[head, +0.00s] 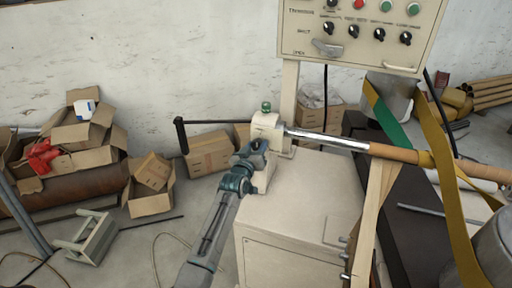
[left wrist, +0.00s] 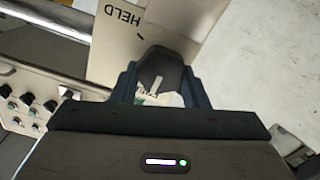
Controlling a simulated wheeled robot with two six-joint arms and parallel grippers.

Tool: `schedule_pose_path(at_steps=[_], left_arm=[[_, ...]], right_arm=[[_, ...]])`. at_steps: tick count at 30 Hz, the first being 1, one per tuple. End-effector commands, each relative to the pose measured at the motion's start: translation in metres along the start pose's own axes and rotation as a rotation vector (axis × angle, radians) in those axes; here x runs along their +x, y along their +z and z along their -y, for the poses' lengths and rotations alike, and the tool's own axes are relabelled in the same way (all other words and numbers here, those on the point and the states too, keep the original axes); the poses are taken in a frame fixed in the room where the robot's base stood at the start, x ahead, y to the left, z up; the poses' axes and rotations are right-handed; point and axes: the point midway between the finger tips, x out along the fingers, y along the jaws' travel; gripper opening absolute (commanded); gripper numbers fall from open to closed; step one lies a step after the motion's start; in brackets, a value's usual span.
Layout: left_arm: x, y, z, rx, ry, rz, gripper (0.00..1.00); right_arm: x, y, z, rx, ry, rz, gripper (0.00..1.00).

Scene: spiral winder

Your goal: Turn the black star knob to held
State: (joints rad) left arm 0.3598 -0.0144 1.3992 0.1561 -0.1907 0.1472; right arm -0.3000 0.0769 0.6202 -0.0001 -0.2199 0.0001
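The black star knob (left wrist: 160,70) sits on the cream housing of the winder, with a short white mark on its face. The word HELD (left wrist: 122,15) is printed upside down above and left of it in the left wrist view; the white mark does not point straight at it. My left gripper (head: 249,161) is at the knob, one blue finger on each side, and looks shut on it. In the head view the knob (head: 259,144) is partly hidden by the gripper. My right gripper is not in view.
A black-handled crank (head: 181,136) reaches left from the housing. A steel shaft (head: 330,139) with a brown tube runs right. The control panel (head: 360,35) stands above and behind. The cream cabinet (head: 300,205) is below. Cardboard boxes (head: 95,140) lie at left.

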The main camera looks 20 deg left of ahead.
Motion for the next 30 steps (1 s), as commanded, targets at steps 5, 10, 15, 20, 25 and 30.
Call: schedule_pose_path(at_steps=[5,10,15,20,25,30], left_arm=[[0.000,0.001,0.000,0.010,0.000,0.000,0.18],[0.000,0.002,0.000,0.061,0.000,-0.001,0.18],[0.000,0.003,0.000,0.169,0.000,-0.001,0.18],[0.000,0.004,-0.001,0.307,0.000,0.000,0.18],[0.000,0.004,-0.002,0.470,0.000,-0.001,0.18],[0.000,0.003,-0.003,0.631,0.000,-0.001,0.18]], right_arm=[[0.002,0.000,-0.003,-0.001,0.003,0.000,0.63],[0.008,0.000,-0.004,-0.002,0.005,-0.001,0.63],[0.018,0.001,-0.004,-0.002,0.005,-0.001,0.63],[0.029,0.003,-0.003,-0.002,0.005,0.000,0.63],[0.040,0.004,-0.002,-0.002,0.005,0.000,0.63],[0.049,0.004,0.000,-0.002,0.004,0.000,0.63]])
